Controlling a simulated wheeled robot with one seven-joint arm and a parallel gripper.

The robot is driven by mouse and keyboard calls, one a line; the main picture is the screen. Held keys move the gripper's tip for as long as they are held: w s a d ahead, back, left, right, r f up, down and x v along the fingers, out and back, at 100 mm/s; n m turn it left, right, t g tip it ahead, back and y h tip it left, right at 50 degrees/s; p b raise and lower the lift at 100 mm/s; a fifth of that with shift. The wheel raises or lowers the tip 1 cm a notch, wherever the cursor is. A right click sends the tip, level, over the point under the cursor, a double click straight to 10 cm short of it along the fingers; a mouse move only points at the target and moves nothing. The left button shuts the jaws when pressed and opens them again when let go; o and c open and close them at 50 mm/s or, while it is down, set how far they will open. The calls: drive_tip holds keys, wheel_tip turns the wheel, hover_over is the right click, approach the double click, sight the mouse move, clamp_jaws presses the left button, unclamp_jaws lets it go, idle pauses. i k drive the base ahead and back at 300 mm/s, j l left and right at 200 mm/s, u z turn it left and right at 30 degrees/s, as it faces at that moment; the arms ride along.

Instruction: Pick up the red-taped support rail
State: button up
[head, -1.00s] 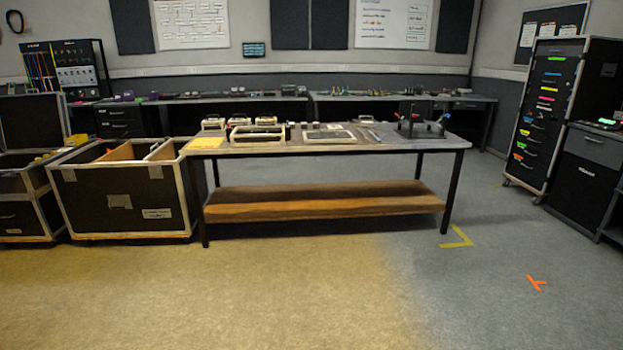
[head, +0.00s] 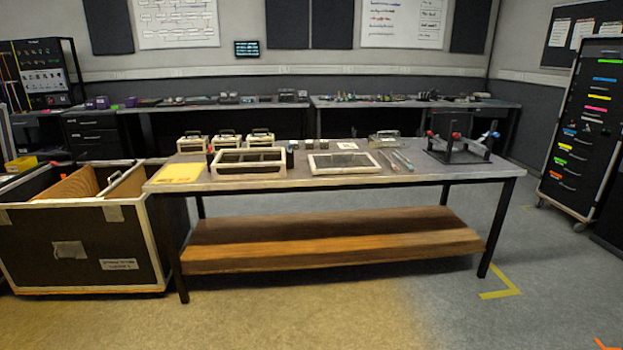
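A long worktable (head: 250,180) stands ahead of me. Two thin, light grey bar-like pieces lie side by side on its top right of centre, a left one (head: 387,161) and a right one (head: 403,160). They may be rails, but they are too small to show any red tape. To their right stands a black frame fixture (head: 462,155) with red and blue parts on its posts. I cannot tell which thing is the red-taped support rail.
The tabletop also holds a yellow sheet (head: 180,173), a divided tray (head: 250,162), a flat framed panel (head: 345,164) and several small cases. A wooden shelf (head: 330,240) spans below. An open black crate (head: 85,235) stands left. The floor in front is clear.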

sight(382, 156)
drive_tip(key=i+z, duration=0.1)
drive_tip(key=i, duration=0.5)
drive_tip(key=i+j+z, duration=0.15)
drive_tip(key=i, duration=0.45)
drive_tip(key=i+j+z, duration=0.1)
drive_tip(key=i, duration=0.5)
drive_tip(key=i+l, duration=0.15)
drive_tip(key=i, duration=0.15)
drive_tip(key=i+l, duration=0.1)
drive_tip(key=i, duration=0.25)
drive_tip(key=i+l+u, duration=0.25)
drive_tip(key=i+l, duration=0.25)
drive_tip(key=l, duration=0.2)
drive_tip(key=i+l+u, duration=0.15)
drive_tip(key=l, duration=0.25)
drive_tip(key=i, duration=0.1)
